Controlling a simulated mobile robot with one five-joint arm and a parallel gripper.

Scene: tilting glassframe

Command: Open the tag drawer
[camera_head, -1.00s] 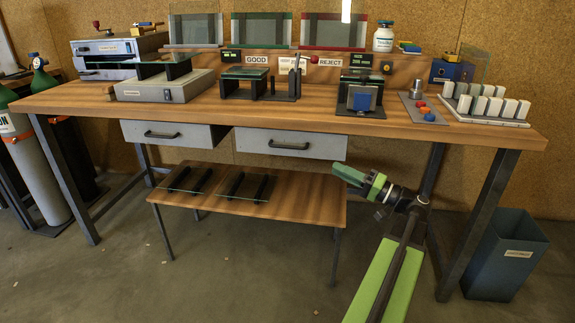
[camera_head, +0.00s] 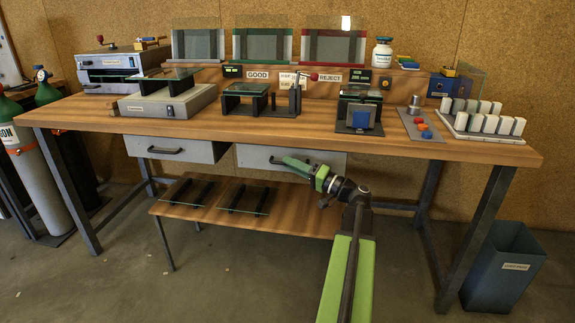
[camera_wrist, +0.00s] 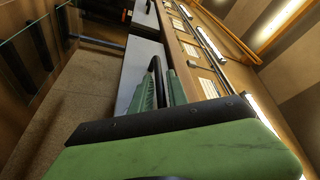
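Two grey drawers hang under the workbench, the left drawer (camera_head: 200,151) and the right drawer (camera_head: 330,160), each with a dark bar handle. I cannot read a tag label on either. My gripper (camera_head: 290,163) is at the right drawer's front, by its handle, and partly covers that handle in the head view. In the wrist view my green fingers (camera_wrist: 160,90) stand apart, with the dark handle (camera_wrist: 155,68) appearing between them and the grey drawer front (camera_wrist: 140,72) beyond. I cannot tell whether the fingers touch the handle.
A low wooden table (camera_head: 310,222) with glass panes on dark rails stands under the drawers, below my arm. The bench top (camera_head: 230,122) carries several fixtures. A blue bin (camera_head: 505,270) stands at the right, gas cylinders (camera_head: 40,165) at the left.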

